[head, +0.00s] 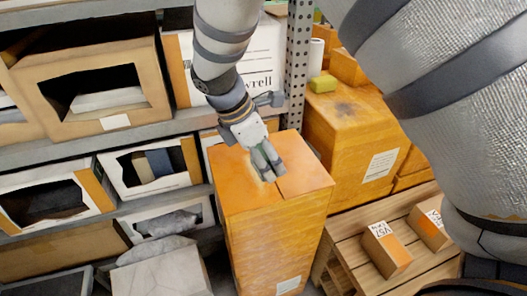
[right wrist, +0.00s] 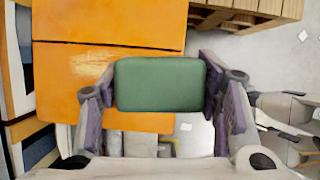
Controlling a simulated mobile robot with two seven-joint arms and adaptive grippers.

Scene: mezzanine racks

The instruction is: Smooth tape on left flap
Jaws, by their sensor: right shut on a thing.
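A tall orange box (head: 275,240) stands upright at the centre of the head view. A seam divides its top into a left flap (head: 238,185) and a right part (head: 302,178). My right gripper (head: 268,170) points down at the top near the seam. In the right wrist view it is shut on a green block (right wrist: 160,85), with a finger on each side. The orange top (right wrist: 60,70) lies behind the block and has a pale, worn-looking streak. I cannot tell whether that streak is tape, or whether the block touches the box. My left gripper is out of view.
Shelves with open boxes (head: 100,85) fill the left side. A perforated rack post (head: 298,70) rises behind the box. More orange boxes (head: 355,130) stand at right. A wooden pallet (head: 345,262) carries small cartons (head: 385,250) close by.

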